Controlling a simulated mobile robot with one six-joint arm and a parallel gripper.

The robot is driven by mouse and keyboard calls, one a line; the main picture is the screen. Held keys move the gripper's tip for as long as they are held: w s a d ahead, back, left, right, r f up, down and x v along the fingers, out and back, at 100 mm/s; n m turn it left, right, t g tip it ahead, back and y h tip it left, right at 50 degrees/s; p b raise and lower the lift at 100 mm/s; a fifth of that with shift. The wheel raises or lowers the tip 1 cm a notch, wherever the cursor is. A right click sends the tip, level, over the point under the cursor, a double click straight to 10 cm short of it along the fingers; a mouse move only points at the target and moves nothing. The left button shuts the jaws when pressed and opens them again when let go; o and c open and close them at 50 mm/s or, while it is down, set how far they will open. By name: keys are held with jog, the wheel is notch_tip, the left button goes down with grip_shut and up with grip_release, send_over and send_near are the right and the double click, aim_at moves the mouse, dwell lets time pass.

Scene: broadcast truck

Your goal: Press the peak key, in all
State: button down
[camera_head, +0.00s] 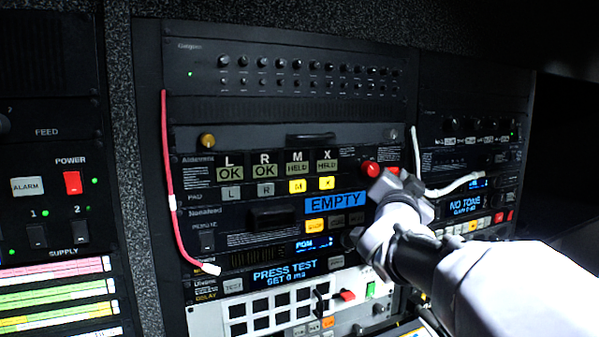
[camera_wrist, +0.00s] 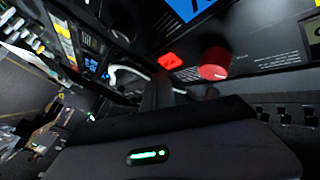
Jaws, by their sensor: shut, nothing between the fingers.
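I cannot read a label saying peak on any key. A small lit red key (camera_wrist: 170,61) shows in the wrist view beside a round red knob (camera_wrist: 214,64). In the head view the red knob (camera_head: 371,168) and the lit red key (camera_head: 393,170) sit right of the meter row. My gripper (camera_head: 397,184) is shut and empty, just in front of and below that key; its fingers (camera_wrist: 163,92) point toward the key in the wrist view. I cannot tell whether they touch it. The L and R windows (camera_head: 246,173) read OK; M and X (camera_head: 312,167) read HELD.
Yellow-lit keys (camera_head: 312,185) sit under M and X, grey keys under L and R. A blue display (camera_head: 335,203) reads EMPTY. A red cable (camera_head: 171,185) hangs at left and a white cable (camera_head: 452,190) at right. My arm covers the rack's lower right.

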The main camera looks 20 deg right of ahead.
jog(key=shift+w, duration=0.2)
jog(key=shift+w, duration=0.3)
jog(key=shift+w+a, duration=0.1)
jog(key=shift+w, duration=0.15)
dwell(0.8)
jog(key=shift+s, duration=0.15)
jog(key=shift+s+b, duration=0.45)
jog(key=shift+s, duration=0.15)
jog(key=shift+s+d+b, duration=0.25)
jog(key=shift+s+b, duration=0.35)
jog(key=shift+s, duration=0.65)
jog(key=shift+s+d+b, duration=0.2)
jog(key=shift+s+b, duration=0.35)
jog(key=shift+s, duration=0.65)
